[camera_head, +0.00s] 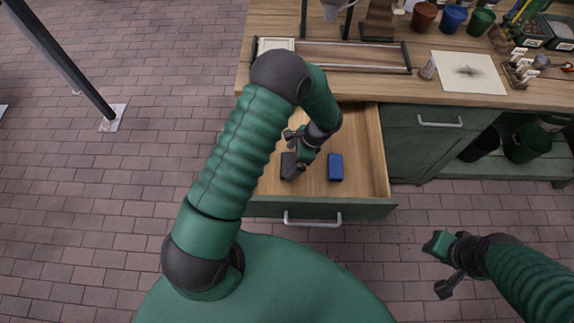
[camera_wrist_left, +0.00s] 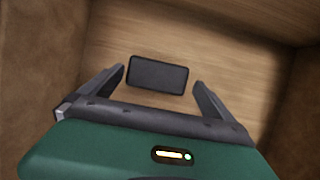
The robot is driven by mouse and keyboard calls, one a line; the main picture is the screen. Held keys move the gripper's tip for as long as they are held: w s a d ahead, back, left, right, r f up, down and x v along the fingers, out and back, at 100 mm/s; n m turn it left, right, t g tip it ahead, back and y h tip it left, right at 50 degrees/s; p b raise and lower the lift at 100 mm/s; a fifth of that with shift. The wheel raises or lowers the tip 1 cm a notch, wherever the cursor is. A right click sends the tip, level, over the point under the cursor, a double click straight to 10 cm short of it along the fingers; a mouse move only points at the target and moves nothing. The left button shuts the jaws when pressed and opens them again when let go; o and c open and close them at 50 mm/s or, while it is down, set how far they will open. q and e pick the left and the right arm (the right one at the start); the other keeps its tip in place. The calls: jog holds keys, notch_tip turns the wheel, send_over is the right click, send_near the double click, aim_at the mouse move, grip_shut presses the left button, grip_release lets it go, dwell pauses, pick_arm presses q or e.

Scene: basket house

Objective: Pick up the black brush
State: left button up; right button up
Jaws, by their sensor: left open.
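The black brush (camera_head: 288,164) lies in the open wooden drawer, left of a blue block-like brush (camera_head: 335,167). My left gripper (camera_head: 293,154) is over the drawer, right by the black brush, and hides part of it. In the left wrist view the black brush (camera_wrist_left: 158,75) is a dark rectangle on the drawer floor, between and just beyond the open fingers (camera_wrist_left: 159,93). The fingers do not appear to touch it. My right gripper (camera_head: 447,264) is open and empty, low at the right, over the brick paving.
The drawer's front (camera_head: 360,209) with its metal handle sticks out below the wooden bench (camera_head: 320,85). Its side walls (camera_wrist_left: 30,75) stand close around my left gripper. Pots, a paper sheet (camera_head: 468,72) and a rack stand on the bench.

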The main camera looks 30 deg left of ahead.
aim_at(288, 164)
pick_arm(q)
jog(key=x, duration=0.3)
jog(key=shift+s+a+f, duration=0.1)
jog(key=shift+s+a, duration=0.05)
jog(key=shift+a, duration=0.3)
jog(key=shift+d+f, duration=0.15)
jog(key=shift+f, duration=0.15)
jog(key=shift+d+r, duration=0.15)
jog(key=shift+d, duration=0.6)
jog(key=shift+c, duration=1.9)
jog(key=shift+a, duration=0.65)
jog(key=c, duration=0.7)
jog(key=shift+d, duration=0.2)
jog(key=shift+c, duration=0.3)
notch_tip(288, 164, up, 10)
jog(key=shift+f+p, duration=0.1)
jog(key=shift+p, duration=0.25)
pick_arm(e)
jog(key=shift+d+r, duration=0.25)
jog(key=shift+r, duration=0.1)
